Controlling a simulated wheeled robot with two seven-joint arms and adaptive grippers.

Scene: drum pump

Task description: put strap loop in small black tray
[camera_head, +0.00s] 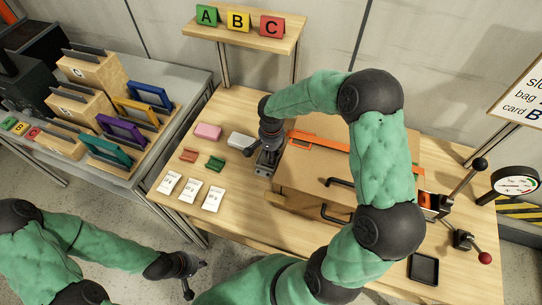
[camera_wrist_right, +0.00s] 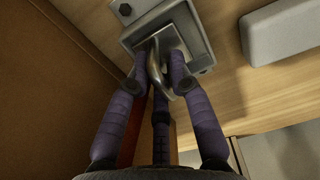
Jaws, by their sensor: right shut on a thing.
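The small black tray (camera_head: 423,270) lies empty at the right front of the wooden table. An orange strap (camera_head: 318,141) runs across the brown box top; I cannot make out a separate strap loop. My right gripper (camera_head: 267,152) is at the grey metal bracket beside the box's left end. In the right wrist view, its purple fingers (camera_wrist_right: 157,86) close around a curved metal loop (camera_wrist_right: 153,66) that stands at a square metal plate (camera_wrist_right: 133,40). Whether the loop is fixed there is unclear. My left gripper (camera_head: 195,279) is open and empty, low in front of the table.
Brown box (camera_head: 315,178) with black handles fills the table's middle. Pink block (camera_head: 207,131), white block (camera_head: 241,141) and white cards (camera_head: 190,191) lie left. Levers and a gauge (camera_head: 515,184) stand right. An A-B-C shelf (camera_head: 240,37) stands behind.

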